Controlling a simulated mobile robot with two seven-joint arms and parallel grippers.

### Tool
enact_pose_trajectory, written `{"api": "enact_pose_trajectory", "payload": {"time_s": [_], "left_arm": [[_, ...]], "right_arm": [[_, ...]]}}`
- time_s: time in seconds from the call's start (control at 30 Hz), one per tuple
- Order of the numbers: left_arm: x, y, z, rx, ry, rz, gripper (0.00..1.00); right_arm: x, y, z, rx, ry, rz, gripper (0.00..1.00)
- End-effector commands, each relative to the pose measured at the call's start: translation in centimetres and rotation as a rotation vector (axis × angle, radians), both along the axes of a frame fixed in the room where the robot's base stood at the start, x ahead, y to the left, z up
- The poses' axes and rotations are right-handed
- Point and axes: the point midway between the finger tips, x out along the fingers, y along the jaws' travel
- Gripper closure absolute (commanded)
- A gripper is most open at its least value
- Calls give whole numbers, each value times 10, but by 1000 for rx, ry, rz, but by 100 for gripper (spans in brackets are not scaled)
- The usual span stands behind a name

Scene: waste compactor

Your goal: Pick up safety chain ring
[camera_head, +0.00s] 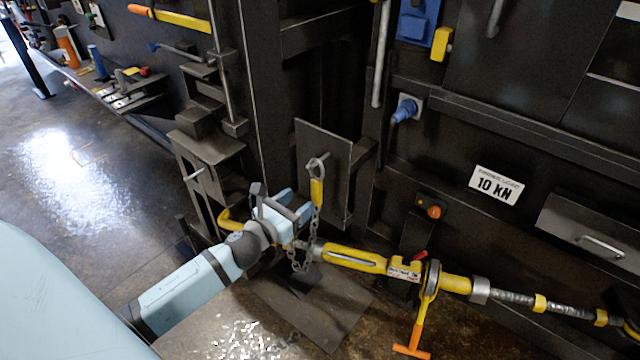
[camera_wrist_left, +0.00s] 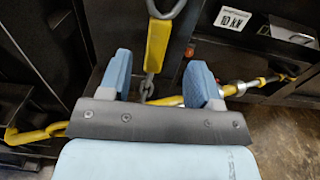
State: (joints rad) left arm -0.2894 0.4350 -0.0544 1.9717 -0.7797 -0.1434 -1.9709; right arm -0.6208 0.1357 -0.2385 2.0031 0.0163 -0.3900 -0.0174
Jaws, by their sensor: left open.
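The safety chain ring (camera_head: 318,163) is a grey metal ring hanging on a peg on a dark upright plate. A yellow link (camera_head: 317,192) hangs under it, and a grey chain (camera_head: 301,262) runs down from there. In the left wrist view, the ring (camera_wrist_left: 167,8) is at the top edge, partly cut off. The yellow link shows there too (camera_wrist_left: 157,46). My left gripper (camera_head: 294,205) is open, below and left of the ring. In the wrist view, its two blue fingers (camera_wrist_left: 159,66) appear on either side of the yellow link's lower end. Contact cannot be told. My right gripper is not in view.
A yellow bar with a turnbuckle (camera_head: 355,259) runs right from near the gripper. The dark plate (camera_head: 325,150) is close behind the ring. A "10 KN" sign (camera_head: 496,185) is at right. Open floor (camera_head: 80,180) lies left.

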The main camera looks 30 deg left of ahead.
Motion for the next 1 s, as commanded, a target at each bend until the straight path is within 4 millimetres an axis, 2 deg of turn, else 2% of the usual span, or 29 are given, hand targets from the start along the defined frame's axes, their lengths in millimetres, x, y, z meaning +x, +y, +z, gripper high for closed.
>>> {"api": "enact_pose_trajectory", "payload": {"time_s": [0.1, 0.37, 0.57, 0.7, 0.97, 1.0], "left_arm": [[23, -1, 2, -1, -1, 1, 43], [44, -3, 2, -3, 0, 1, 43], [73, -4, 9, -5, -1, 1, 43], [88, -5, 6, -4, 1, 2, 43], [92, -6, 5, -4, 2, 1, 43], [92, -6, 5, -4, 2, 1, 45]], "right_arm": [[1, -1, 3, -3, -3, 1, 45], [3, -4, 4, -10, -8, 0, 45], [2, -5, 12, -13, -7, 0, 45], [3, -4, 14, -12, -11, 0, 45], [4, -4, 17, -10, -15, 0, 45], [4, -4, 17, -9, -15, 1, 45]]}}
